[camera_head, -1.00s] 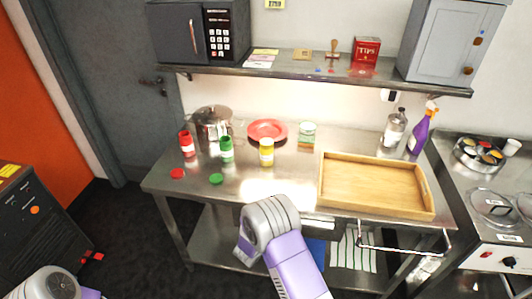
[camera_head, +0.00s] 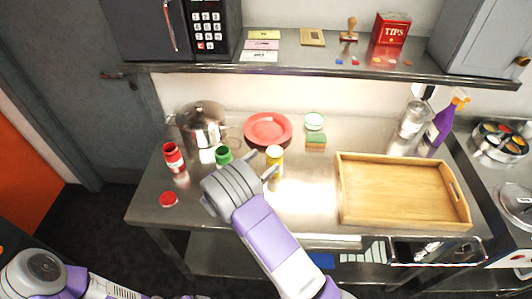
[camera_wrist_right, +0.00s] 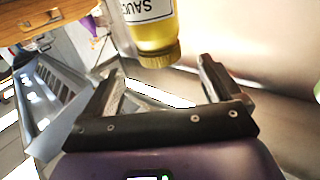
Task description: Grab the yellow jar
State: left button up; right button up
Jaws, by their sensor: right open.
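The yellow jar (camera_head: 276,153) stands on the steel table, partly hidden behind my right gripper (camera_head: 261,164). In the right wrist view the jar (camera_wrist_right: 152,38) has a white label and a yellow lid, and appears upside down just beyond the fingertips. My right gripper (camera_wrist_right: 160,78) is open and empty, its fingers spread on either side of the jar's lid end. No contact with the jar shows. My left arm shows at the lower left, but its gripper is out of view.
Left of the yellow jar stand a green jar (camera_head: 223,155) and a red jar (camera_head: 174,157), with a red lid (camera_head: 169,199) in front. A steel pot (camera_head: 202,126), red plate (camera_head: 267,128) and sponge (camera_head: 316,142) are behind. A wooden tray (camera_head: 405,218) lies right.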

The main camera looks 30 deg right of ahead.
aim_at(270, 158)
jog(key=shift+s+d+r, duration=0.1)
jog(key=shift+d+r, duration=0.05)
jog(key=shift+d, duration=0.75)
jog(key=x, duration=0.3)
jog(key=f+x, duration=0.1)
jog(key=x, duration=0.1)
jog(key=shift+w+d, duration=0.1)
jog(key=shift+w, duration=0.3)
jog(key=c, duration=1.7)
